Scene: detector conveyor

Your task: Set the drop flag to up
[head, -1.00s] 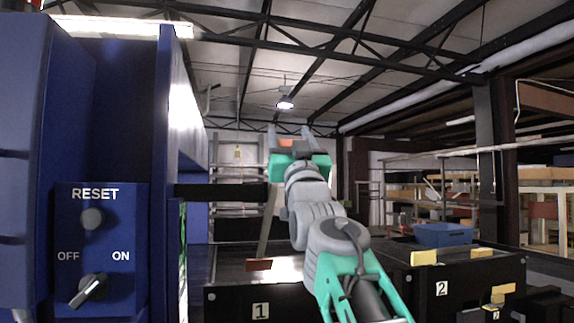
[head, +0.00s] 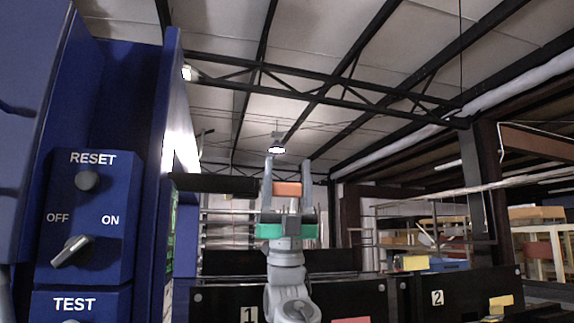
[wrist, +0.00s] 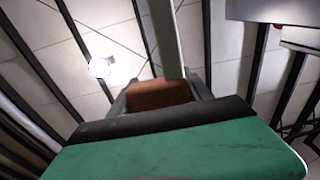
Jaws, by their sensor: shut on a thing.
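My gripper (head: 287,180) points upward near the middle of the head view, its two grey fingers on either side of an orange-brown block. In the wrist view, my gripper (wrist: 160,92) is shut on this block, which looks like the tab of the drop flag (wrist: 158,95). The flag's tab also shows in the head view (head: 287,189). A pale straight bar (wrist: 165,40) runs away from the block in the wrist view. How the bar joins the block is partly hidden by my gripper.
A blue detector cabinet (head: 110,130) with a RESET button (head: 87,180) and an OFF/ON switch (head: 72,251) stands close at left. A dark beam (head: 215,184) reaches from it toward my gripper. Black bins marked 1 (head: 249,314) and 2 (head: 437,297) stand below right.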

